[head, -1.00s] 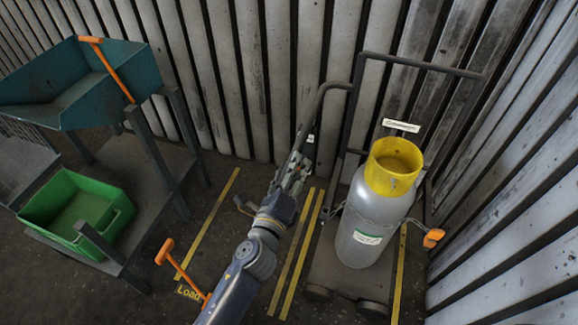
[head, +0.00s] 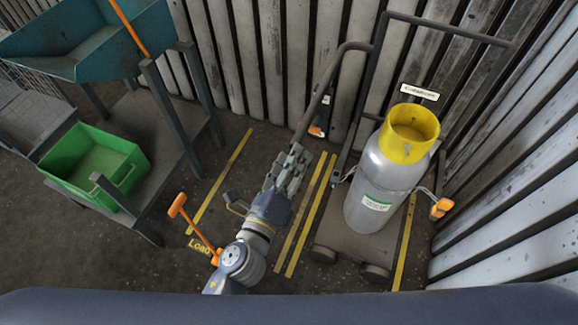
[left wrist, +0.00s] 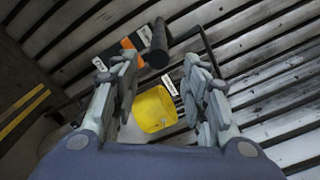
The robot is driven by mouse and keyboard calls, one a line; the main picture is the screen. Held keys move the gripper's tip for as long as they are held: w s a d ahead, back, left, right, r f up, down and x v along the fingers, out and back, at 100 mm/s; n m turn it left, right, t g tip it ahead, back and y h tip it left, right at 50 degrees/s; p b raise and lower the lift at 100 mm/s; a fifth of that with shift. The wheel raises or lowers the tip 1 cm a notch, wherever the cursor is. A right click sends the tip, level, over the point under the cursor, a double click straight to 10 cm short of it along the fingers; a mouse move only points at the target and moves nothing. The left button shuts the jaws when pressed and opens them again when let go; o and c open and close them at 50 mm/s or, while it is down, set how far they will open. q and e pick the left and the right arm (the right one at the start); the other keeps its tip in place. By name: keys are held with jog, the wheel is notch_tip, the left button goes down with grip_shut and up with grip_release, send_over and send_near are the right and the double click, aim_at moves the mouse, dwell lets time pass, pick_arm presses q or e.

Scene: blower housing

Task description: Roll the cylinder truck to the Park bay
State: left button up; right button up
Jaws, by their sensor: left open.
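The cylinder truck (head: 345,238) stands at the right in the head view, a dark wheeled frame carrying an upright grey gas cylinder (head: 378,185) with a yellow collar (head: 408,133). A curved dark handle (head: 322,92) reaches from its frame towards the left. My left gripper (head: 292,158) is open near the lower end of this handle; I cannot tell whether they touch. In the left wrist view the fingers are spread, with the yellow collar (left wrist: 153,108) beyond them and a dark grip end (left wrist: 157,50) above. The right gripper is out of view. No Park label is readable.
Yellow floor lines (head: 305,220) run beside the truck, and a "Load" marking (head: 199,246) lies at left. An orange-handled lever (head: 195,228) stands near my left arm. A green bin (head: 95,160) and blue-green hopper (head: 90,40) are left. Corrugated walls (head: 520,190) close the corner.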

pick_arm(q)
jog(key=shift+v, duration=0.85)
jog(key=shift+d, duration=0.1)
jog(key=s+a+f+n+g+y, duration=0.25)
jog(key=a+f+n, duration=0.2)
jog(key=f, duration=0.75)
jog(key=s+a+f+n+g+y, duration=0.1)
jog(key=s+a+f+n+g, duration=0.3)
jog(key=f, duration=0.9)
jog(key=s+a+f+n+g+y, duration=0.1)
jog(key=s+a+f+n+g, duration=0.25)
jog(key=f, duration=0.85)
jog(key=s+a+f+n+g, duration=0.2)
jog(key=s+a+f+n, duration=0.2)
jog(key=s, duration=0.4)
jog(key=s+a+f+n+g+y, duration=0.1)
jog(key=s+a+f+n, duration=0.3)
jog(key=s, duration=0.5)
jog(key=s+a+f+n+g+y, duration=0.1)
jog(key=s+a+f+n+g, duration=0.1)
jog(key=s+a+f+n, duration=0.2)
jog(key=s+f+n, duration=0.2)
jog(key=s+f, duration=0.2)
jog(key=s, duration=0.1)
jog(key=shift+f+n+g, duration=0.25)
jog(key=shift+n+g, duration=0.05)
jog(key=shift+n, duration=0.1)
